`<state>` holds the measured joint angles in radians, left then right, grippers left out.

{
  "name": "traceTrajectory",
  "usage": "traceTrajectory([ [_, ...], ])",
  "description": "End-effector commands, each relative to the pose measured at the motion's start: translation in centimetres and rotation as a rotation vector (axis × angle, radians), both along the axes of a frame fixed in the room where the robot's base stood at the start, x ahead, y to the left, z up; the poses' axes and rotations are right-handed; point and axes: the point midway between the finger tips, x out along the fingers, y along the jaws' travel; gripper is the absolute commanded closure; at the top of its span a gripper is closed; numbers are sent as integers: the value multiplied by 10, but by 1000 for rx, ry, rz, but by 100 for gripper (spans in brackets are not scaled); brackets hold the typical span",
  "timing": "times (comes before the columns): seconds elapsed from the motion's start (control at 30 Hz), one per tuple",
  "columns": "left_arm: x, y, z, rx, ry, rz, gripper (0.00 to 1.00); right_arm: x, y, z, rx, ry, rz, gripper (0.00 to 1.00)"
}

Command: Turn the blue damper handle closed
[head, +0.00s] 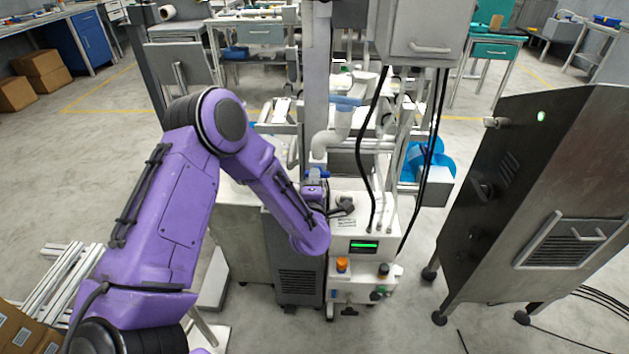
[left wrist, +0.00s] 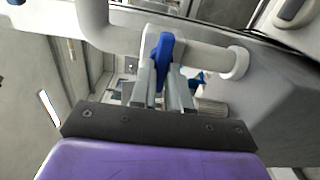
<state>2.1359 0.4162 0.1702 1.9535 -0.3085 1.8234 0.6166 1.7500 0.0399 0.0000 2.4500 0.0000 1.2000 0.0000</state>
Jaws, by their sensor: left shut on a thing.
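The blue damper handle (left wrist: 164,48) sits on a white pipe (left wrist: 205,57) in the left wrist view. It also shows small in the head view (head: 318,173), below the white pipe elbow. My left gripper (left wrist: 161,88) has its two grey fingers on either side of the handle and is shut on it. The fingers hide part of the handle's lower end. In the head view my purple left arm reaches in from the left, and its wrist hides much of the area by the handle. My right gripper is in neither view.
A white machine with a green-lit display (head: 363,246) and an orange knob (head: 342,264) stands below the handle. Black cables (head: 362,150) hang right of the pipe. A dark metal cabinet (head: 540,200) stands at right, with open floor between.

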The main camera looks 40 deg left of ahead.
Motion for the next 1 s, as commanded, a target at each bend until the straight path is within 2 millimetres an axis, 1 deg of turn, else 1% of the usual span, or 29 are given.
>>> traceTrajectory([
  [0.23, -1, 0, -1, -3, 1, 0, 100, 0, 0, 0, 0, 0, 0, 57],
  [0.27, -1, 0, -1, -3, 1, 0, 81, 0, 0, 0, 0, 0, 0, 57],
  [0.3, -1, 0, -1, -3, 1, 0, 68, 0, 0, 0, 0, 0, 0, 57],
  [0.33, -1, 0, -1, -3, 1, 0, 58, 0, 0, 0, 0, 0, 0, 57],
  [0.67, -3, -2, -1, -1, 0, -1, 58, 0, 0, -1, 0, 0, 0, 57],
  [0.77, -15, -11, -1, -1, 2, -4, 58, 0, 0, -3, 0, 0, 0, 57],
  [1.0, -64, -41, -2, 0, 2, -4, 58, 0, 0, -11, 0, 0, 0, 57],
])
